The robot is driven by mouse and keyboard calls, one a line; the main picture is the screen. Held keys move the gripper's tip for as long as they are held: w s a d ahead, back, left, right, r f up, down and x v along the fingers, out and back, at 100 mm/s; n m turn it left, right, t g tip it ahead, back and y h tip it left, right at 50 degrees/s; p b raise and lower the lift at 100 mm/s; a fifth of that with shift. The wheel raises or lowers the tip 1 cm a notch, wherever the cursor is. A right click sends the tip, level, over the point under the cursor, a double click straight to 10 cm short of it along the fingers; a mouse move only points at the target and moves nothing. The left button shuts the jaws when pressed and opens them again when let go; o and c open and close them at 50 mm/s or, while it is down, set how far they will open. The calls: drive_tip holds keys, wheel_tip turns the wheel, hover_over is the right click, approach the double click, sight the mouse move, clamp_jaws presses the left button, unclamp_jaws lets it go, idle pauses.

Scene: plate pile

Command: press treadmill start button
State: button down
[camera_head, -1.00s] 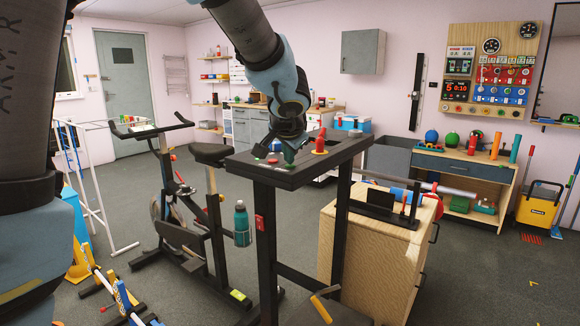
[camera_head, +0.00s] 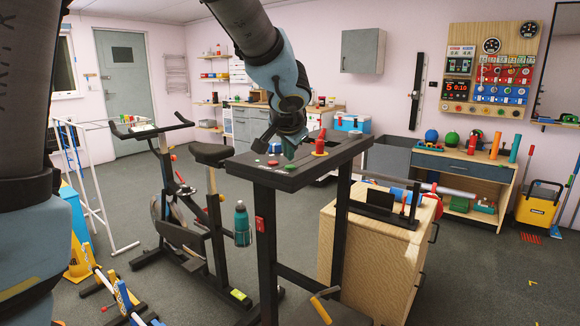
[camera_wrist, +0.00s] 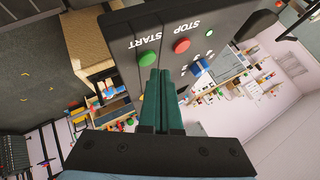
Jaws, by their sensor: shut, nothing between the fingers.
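The treadmill console (camera_head: 262,172) is a dark panel on black posts. Its round green START button (camera_wrist: 147,58) sits beside the red STOP button (camera_wrist: 182,46) in the wrist view, with both labels readable. The green button (camera_head: 289,167) and the red one (camera_head: 272,162) also show in the head view. My gripper (camera_wrist: 161,72) is shut and empty, its dark green fingers together. In the head view my gripper (camera_head: 289,156) hangs just above the panel, apparently clear of the green button.
A red upright piece (camera_head: 320,143) stands on the console to the right of my gripper. An exercise bike (camera_head: 180,205) stands left, a teal bottle (camera_head: 242,224) hangs by the posts, and a wooden cabinet (camera_head: 370,250) stands right. The air above the panel is open.

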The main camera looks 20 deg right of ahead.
sight(289, 168)
drive_tip(key=shift+r+p, duration=1.95)
drive_tip(key=shift+r, duration=0.65)
drive_tip(key=shift+f, duration=0.1)
drive_tip(key=a+f+n+g+y, duration=0.25)
drive_tip(key=a+f, duration=0.25)
drive_tip(key=a, duration=0.6)
drive_tip(key=a+f+n+g+y, duration=0.1)
drive_tip(key=a+f+n, duration=0.35)
drive_tip(key=a, duration=0.65)
drive_tip(key=s+a+f+n+g, duration=0.1)
drive_tip(key=s+a+f+n, duration=0.2)
drive_tip(key=s+a, duration=0.2)
drive_tip(key=s+a+f+n+g, duration=0.2)
drive_tip(key=s+a+f, duration=0.2)
drive_tip(key=a, duration=0.5)
drive_tip(key=shift+s+n, duration=0.4)
drive_tip(key=shift+s, duration=0.1)
